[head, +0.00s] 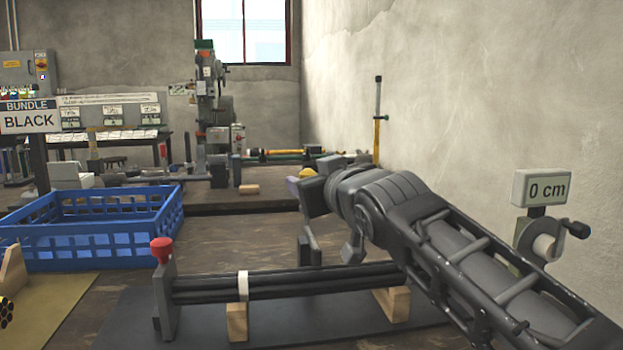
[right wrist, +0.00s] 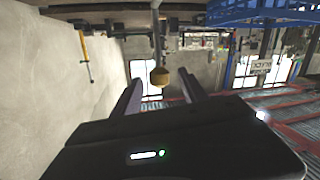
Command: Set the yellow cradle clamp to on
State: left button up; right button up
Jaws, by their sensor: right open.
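A bundle of black rods (head: 275,285) lies in a cradle on wooden blocks (head: 237,321), with a white band near its left end. The cradle's left post (head: 165,295) carries a red knob (head: 161,249). My right gripper (head: 331,248) is above the right part of the bundle and hides what is behind it. I cannot make out this knob in the head view. My left gripper is not in view.
A blue crate (head: 100,250) stands at the left beside a BUNDLE BLACK sign (head: 28,115). A 0 cm display (head: 541,188) with a tape roll (head: 545,245) is at the right near the wall. A dark mat (head: 110,325) lies under the cradle.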

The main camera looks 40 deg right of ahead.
jog(key=v, duration=0.7)
jog(key=shift+p, duration=0.4)
